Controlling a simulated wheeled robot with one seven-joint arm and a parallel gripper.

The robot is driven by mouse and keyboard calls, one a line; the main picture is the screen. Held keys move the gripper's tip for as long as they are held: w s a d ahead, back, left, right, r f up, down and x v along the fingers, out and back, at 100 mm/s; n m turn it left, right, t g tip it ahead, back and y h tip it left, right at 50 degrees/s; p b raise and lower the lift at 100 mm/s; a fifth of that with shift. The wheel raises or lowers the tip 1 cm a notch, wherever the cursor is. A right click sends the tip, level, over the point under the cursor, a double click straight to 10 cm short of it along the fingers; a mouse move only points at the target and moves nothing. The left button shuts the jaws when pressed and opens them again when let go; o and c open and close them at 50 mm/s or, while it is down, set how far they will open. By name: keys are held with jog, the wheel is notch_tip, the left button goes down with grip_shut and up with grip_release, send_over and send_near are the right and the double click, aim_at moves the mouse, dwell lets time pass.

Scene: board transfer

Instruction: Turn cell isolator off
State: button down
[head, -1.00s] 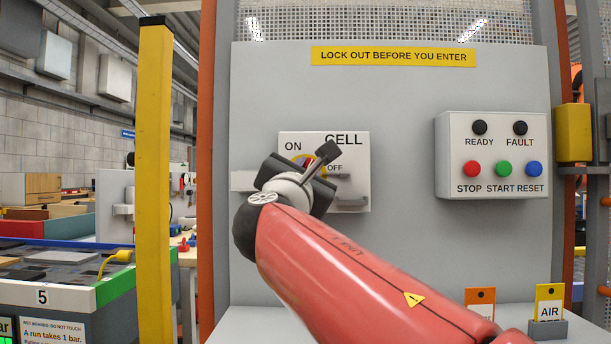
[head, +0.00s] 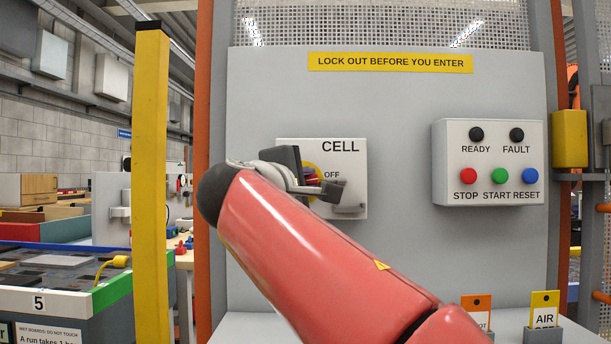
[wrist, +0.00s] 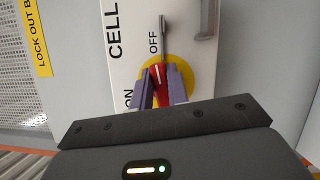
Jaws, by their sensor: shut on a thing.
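The cell isolator is a white box (head: 350,158) marked CELL on the grey panel. Its yellow disc (wrist: 184,68) and red handle (wrist: 156,74) show in the wrist view, with the OFF label beside the disc and the ON label partly covered. My gripper (wrist: 160,84) is shut on the red handle, one finger on each side. In the head view my gripper (head: 316,186) covers much of the box's left and the ON label. The handle is mostly hidden there, so its exact angle is hard to tell.
A grey bracket (wrist: 208,18) projects from the box near OFF. A button box (head: 488,162) with STOP, START and RESET is to the right. Orange and yellow tags (head: 543,308) stand on the ledge below. A yellow post (head: 152,180) stands at left.

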jog(key=shift+f+m+g+p, duration=0.1)
jog(key=shift+m+g+p, duration=0.25)
jog(key=shift+m, duration=0.55)
jog(key=c, duration=1.4)
grip_release()
jog(key=shift+o, duration=0.2)
jog(key=shift+s, duration=0.1)
jog(key=b+v, duration=0.1)
jog(key=v, duration=0.6)
jog(key=shift+s, duration=0.3)
jog(key=shift+a, duration=0.15)
